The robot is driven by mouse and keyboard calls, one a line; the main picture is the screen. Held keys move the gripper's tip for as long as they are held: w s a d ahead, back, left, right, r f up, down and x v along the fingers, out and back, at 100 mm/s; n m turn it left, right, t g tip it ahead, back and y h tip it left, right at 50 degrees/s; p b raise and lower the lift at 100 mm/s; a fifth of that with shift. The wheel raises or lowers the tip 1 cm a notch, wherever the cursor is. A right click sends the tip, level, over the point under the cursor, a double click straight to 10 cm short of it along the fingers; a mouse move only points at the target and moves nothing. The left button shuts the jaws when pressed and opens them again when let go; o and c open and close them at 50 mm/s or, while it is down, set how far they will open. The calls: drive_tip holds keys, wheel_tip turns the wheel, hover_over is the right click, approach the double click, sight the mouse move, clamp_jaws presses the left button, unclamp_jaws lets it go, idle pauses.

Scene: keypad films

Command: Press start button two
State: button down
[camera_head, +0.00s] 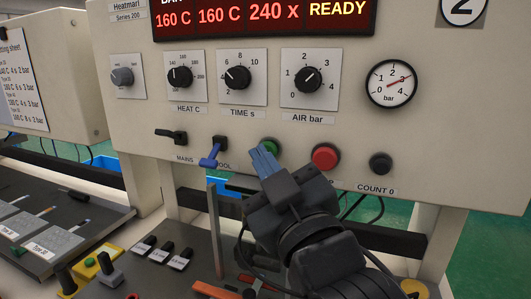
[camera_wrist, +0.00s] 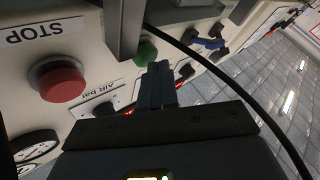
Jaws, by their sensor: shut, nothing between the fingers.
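The green start button (camera_head: 271,146) is on the lower front of the cream machine panel (camera_head: 225,125) marked with a 2 sign (camera_head: 463,8). My gripper (camera_head: 262,152) is shut and empty, its blue-grey fingertips just in front of the button and covering part of it. In the wrist view, which is turned over, the green button (camera_wrist: 147,52) shows just beyond the shut fingertips (camera_wrist: 157,70). I cannot tell whether they touch. The button's label is hidden behind my gripper. The display (camera_head: 265,12) reads 160 C, 160 C, 240 x and READY.
A red stop button (camera_head: 326,157) is right of the green one, with a black knob (camera_head: 381,163) beyond. A blue lever (camera_head: 212,154) and black mains switch (camera_head: 172,136) are to the left. A grey upright post (camera_head: 213,225) stands below the panel.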

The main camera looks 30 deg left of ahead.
drive_tip(key=shift+w, duration=0.2)
drive_tip(key=shift+s, duration=0.1)
idle(0.4)
drive_tip(key=shift+s+d, duration=0.15)
drive_tip(key=shift+s, duration=0.6)
